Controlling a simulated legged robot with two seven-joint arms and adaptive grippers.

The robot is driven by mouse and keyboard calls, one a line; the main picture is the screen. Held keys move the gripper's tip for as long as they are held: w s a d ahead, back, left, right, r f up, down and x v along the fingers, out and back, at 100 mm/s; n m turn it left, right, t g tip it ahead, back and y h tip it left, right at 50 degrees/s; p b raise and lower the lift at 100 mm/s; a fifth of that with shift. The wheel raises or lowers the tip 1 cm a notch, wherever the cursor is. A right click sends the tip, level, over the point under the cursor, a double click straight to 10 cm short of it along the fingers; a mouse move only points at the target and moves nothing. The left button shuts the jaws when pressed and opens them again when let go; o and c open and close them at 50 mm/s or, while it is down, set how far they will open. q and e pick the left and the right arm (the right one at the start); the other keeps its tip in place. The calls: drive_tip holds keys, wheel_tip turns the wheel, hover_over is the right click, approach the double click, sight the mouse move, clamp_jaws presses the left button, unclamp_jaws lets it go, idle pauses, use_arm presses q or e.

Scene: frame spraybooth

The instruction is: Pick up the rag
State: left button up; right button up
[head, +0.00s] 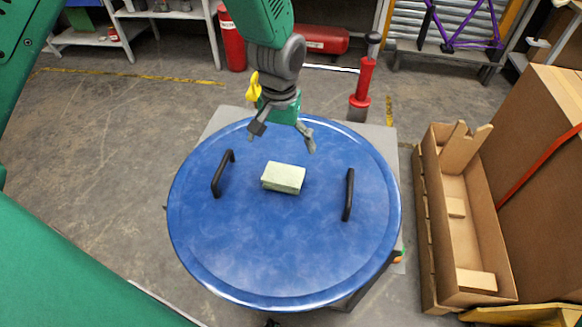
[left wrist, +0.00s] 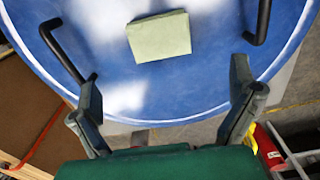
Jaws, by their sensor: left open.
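The rag (head: 283,178) is a pale green folded block. It lies flat near the middle of a round blue lid (head: 270,250), between two black handles. My left gripper (head: 282,143) is above the far part of the lid, beyond the rag, with its fingers spread apart and nothing between them. In the left wrist view the rag (left wrist: 160,37) is ahead of the open fingers (left wrist: 168,95), apart from them. My right gripper is not in view.
Black handles stand up on the lid left (head: 222,173) and right (head: 348,195) of the rag. A long cardboard box (head: 425,240) with wooden pieces stands at the right. A red pump (head: 362,85) and a red cylinder (head: 232,40) stand behind. The lid around the rag is clear.

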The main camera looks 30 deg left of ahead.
sight(284, 174)
use_arm(q)
drive_tip(key=f, duration=0.7)
drive_tip(key=shift+w+a+f, duration=0.2)
drive_tip(key=shift+f, duration=0.05)
drive_tip(key=shift+d+f+p, duration=0.2)
drive_tip(key=shift+f, duration=1.1)
drive_tip(key=shift+d+f+p, duration=0.15)
drive_tip(key=shift+f, duration=1.15)
drive_tip(key=c, duration=0.9)
